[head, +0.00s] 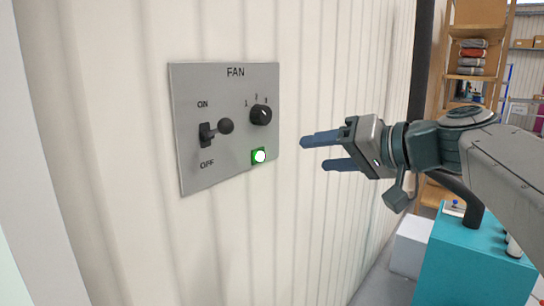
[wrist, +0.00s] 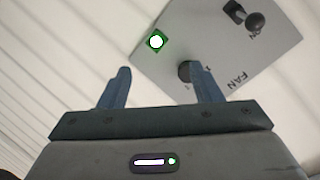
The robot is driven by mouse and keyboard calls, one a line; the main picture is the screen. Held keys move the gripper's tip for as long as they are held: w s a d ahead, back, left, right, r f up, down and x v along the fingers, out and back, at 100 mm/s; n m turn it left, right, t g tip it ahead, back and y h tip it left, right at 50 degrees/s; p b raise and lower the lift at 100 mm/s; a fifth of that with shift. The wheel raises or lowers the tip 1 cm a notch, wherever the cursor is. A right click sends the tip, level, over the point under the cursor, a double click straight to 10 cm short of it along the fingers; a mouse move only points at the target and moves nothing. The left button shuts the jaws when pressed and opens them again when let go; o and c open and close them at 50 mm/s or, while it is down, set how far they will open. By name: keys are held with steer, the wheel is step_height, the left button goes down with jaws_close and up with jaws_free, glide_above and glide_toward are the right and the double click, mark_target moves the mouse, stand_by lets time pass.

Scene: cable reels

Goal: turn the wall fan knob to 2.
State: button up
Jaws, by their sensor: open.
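The grey FAN panel (head: 225,165) is on the white corrugated wall. Its black round knob (head: 261,115) is at the upper right, with small numbers around its top; its exact setting is too small to read. A lever switch (head: 214,131) with a ball end is at the left between ON and OFF. A green-framed lamp (head: 259,156) glows below the knob. My gripper (head: 312,153) is open and empty, to the right of the panel and apart from it. In the wrist view the knob (wrist: 187,71) shows beyond the right finger of my gripper (wrist: 163,85).
A teal cabinet (head: 470,262) with small items on top and a white box (head: 410,247) stand at the lower right. Wooden shelves (head: 472,75) with stacked goods are behind. The wall around the panel is bare.

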mark_target(266, 116)
step_height(266, 116, up, 4)
steer(key=w+d+n+t+y+b, duration=0.1)
steer(key=w+t+y+b, duration=0.1)
steer(key=y+b, duration=0.1)
steer(key=x, duration=1.3)
steer(key=shift+a+p, duration=0.15)
steer(key=shift+p, duration=0.25)
steer(key=shift+c, duration=0.2)
steer(key=c, duration=0.9)
